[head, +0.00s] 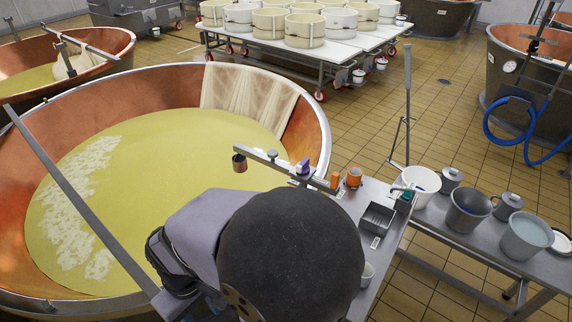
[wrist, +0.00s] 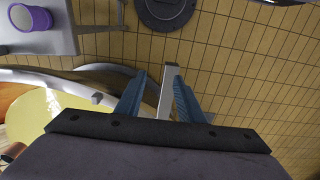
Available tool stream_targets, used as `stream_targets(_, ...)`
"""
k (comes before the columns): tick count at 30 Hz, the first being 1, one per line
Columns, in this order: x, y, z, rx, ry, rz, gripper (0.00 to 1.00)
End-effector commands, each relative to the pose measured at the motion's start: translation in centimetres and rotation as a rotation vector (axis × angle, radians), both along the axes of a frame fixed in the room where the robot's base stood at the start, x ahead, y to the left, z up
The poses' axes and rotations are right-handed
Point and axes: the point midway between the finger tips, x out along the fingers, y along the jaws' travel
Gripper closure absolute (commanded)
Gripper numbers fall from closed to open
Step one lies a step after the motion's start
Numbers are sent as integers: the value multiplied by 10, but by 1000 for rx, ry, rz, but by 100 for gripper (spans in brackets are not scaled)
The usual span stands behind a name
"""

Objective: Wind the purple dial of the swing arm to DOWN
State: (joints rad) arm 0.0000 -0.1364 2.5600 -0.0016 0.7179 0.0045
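The swing arm (head: 265,160) is a grey bar reaching over the copper vat from the bench side, with a small dark brown cup at its outer end. The purple dial (head: 303,166) sits on top of the bar; its setting is too small to read. My gripper (wrist: 159,82) shows in the wrist view as two blue fingers standing apart. A light grey bar (wrist: 167,88) shows between them; I cannot tell what it belongs to or whether they touch it. In the head view my arm's dark rounded part hides the gripper. I cannot make out the dial in the wrist view.
The copper vat (head: 322,125) holds yellow liquid. Orange items (head: 354,177) stand beside the dial, near a black tray (head: 377,218). Buckets (head: 469,209) stand on the right bench. Tiled floor lies open behind.

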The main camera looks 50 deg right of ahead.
Motion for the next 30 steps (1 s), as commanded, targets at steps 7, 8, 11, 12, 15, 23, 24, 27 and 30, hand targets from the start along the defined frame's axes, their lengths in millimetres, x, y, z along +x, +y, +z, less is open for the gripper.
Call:
stream_targets(7, 18, 1, -8, 23, -56, -124, 69)
stream_targets(8, 25, 1, -10, 32, -77, -169, 69)
stream_targets(11, 56, -1, -19, 76, -169, -381, 69)
stream_targets(12, 72, -4, -22, 101, -216, -491, 69)
stream_targets(15, 117, -19, -28, 184, -349, -811, 69)
stream_targets(23, 213, -114, -20, 515, -739, -1727, 69)
stream_targets(24, 222, -135, -17, 581, -805, -1860, 69)
stream_targets(27, 233, -188, -9, 769, -978, -2172, 69)
stream_targets(30, 229, -244, 1, 994, -1173, -2441, 69)
